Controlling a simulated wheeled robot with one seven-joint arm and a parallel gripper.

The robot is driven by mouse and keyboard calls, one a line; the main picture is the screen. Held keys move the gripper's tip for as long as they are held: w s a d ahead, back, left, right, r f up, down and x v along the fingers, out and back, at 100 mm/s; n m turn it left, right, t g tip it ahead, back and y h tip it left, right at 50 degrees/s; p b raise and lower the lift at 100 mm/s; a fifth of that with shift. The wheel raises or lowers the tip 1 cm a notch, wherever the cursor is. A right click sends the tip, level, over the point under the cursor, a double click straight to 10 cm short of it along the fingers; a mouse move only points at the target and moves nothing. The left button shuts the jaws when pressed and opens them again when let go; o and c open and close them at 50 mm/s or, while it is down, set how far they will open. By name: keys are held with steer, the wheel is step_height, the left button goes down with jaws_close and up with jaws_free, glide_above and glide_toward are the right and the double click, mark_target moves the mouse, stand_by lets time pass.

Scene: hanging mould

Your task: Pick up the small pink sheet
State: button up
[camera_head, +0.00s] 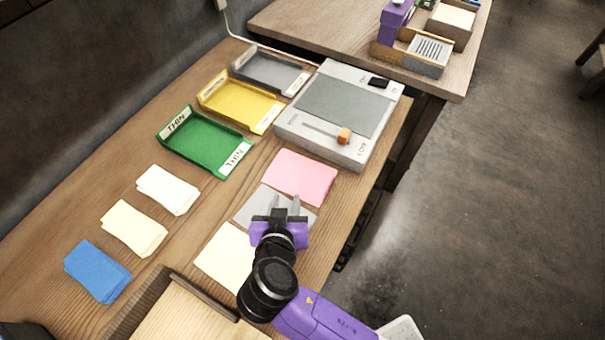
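The pink sheet (300,177) lies flat on the wooden table, just below the grey machine. My gripper (284,204) is over the grey sheet (254,205), a little below the pink sheet in the picture. Its two fingers stand apart with a gap between them, and no object shows in the gap. The gripper and its purple mount hide part of the grey sheet. The pink sheet is fully in view, and its height below the fingertips is hard to tell.
A cream sheet (222,262) lies below the grey one. Green (209,146), yellow (240,102) and grey (272,71) trays stand beyond, beside the grey machine (297,127) with its orange-knobbed lever. White (168,190), cream (134,228) and blue (97,271) stacks lie left.

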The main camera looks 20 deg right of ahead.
mark_target(326, 189)
steer(key=s+d+m+g+h, duration=0.1)
steer(key=m, duration=0.1)
steer(key=s+d+r+m+h, duration=0.1)
steer(key=d, duration=0.1)
steer(key=d+m+g+h, duration=0.1)
steer(key=m+h, duration=0.1)
steer(key=shift+s+d+r+m+g, duration=0.3)
steer(key=shift+s+d+r, duration=0.05)
steer(key=shift+s, duration=0.05)
steer(key=shift+d, duration=0.3)
steer(key=x, duration=0.2)
steer(key=p+x, duration=0.1)
steer(key=x, duration=0.2)
steer(key=p+x, duration=0.1)
steer(key=x, duration=0.1)
steer(key=shift+s+d+f, duration=0.15)
steer(key=shift+d, duration=0.15)
jaws_close()
